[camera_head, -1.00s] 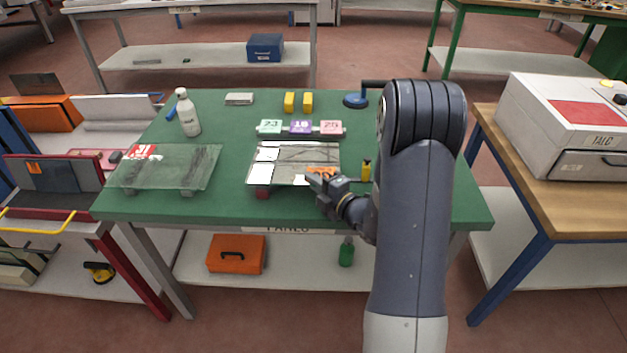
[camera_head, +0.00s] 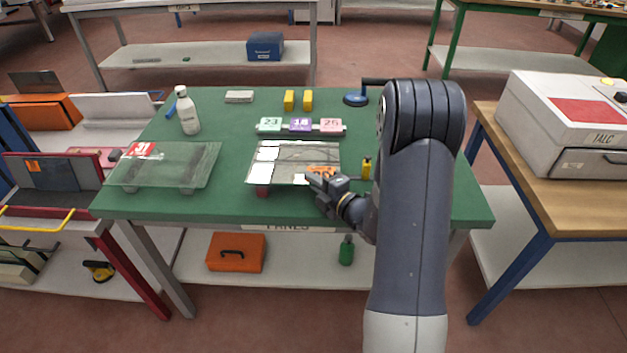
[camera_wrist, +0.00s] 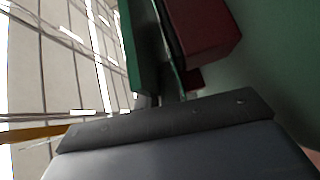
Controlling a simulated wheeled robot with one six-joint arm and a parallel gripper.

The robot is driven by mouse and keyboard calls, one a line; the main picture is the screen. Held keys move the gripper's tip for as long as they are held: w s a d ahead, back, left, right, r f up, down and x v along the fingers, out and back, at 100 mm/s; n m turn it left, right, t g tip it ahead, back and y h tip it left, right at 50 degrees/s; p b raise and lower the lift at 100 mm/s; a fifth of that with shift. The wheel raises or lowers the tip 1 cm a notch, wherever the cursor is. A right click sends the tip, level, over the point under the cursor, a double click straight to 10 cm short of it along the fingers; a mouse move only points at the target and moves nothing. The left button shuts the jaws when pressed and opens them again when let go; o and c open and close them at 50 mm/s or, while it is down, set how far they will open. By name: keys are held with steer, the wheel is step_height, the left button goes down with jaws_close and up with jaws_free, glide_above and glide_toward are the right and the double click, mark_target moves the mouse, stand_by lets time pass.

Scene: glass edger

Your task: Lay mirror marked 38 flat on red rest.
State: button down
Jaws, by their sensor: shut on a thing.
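The mirror (camera_head: 290,158) lies about level at the middle of the green table, showing a bright reflection. Its orange label (camera_head: 322,169) is at the near right corner; the number is too small to read. My gripper (camera_head: 316,181) is shut on the mirror's near right edge. A dark red block of the red rest (camera_head: 262,191) shows under the near left edge; the rest is mostly hidden. In the wrist view the mirror's reflecting face (camera_wrist: 55,70) fills the left, and red blocks (camera_wrist: 205,30) show close beside the edge. I cannot tell whether mirror and rest touch.
A clear glass pane (camera_head: 165,166) lies on dark supports at left. Numbered blocks (camera_head: 300,126) stand behind the mirror, with yellow blocks (camera_head: 289,101) farther back. A white bottle (camera_head: 187,112) stands back left. A small yellow item (camera_head: 366,168) is right of the mirror.

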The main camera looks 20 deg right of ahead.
steer(key=shift+f, duration=0.15)
steer(key=c, duration=1.5)
jaws_free()
steer(key=shift+f, duration=0.1)
steer(key=v, duration=1.1)
steer(key=shift+w+b, duration=0.1)
steer(key=shift+b, duration=0.25)
steer(key=shift+x, duration=3.05)
